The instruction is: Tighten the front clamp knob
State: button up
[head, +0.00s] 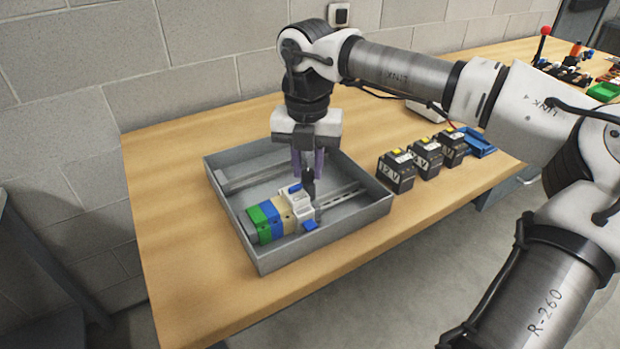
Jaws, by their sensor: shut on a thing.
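An open grey metal tray (350,222) stands on the wooden table. Inside it, a row of modules sits on a slotted metal rail (343,197): a green one (263,219), a blue one, beige ones (285,214) and a white one (298,204) with blue tabs. My gripper (308,173) points straight down over the tray, at the right end of this row. Its purple fingers are shut on a dark knob (309,188) beside the white module. The fingers partly hide the knob, and I cannot tell how tight it is.
A second rail (250,177) lies bare toward the back of the tray. Several black power units (397,172) stand in a row to the right, with a blue bin (480,143) beyond. Small parts lie at the far right. The table left of the tray is clear.

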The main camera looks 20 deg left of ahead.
aim_at(307, 172)
jog(key=m+b, duration=0.1)
jog(key=m, duration=0.1)
jog(key=m+b, duration=0.1)
jog(key=m, duration=0.1)
jog(key=shift+s+a+f, duration=0.1)
jog(key=shift+s+f, duration=0.05)
jog(key=shift+f, duration=0.05)
jog(key=shift+r+m, duration=0.15)
jog(key=shift+m, duration=0.65)
jog(key=m, duration=0.3)
jog(key=shift+m, duration=0.4)
jog(key=m, duration=0.3)
jog(key=shift+m, duration=0.4)
jog(key=o, duration=1.5)
jog(key=shift+c, duration=0.2)
jog(key=shift+r, duration=0.1)
jog(key=shift+r+p, duration=2.7)
jog(key=shift+r, duration=0.85)
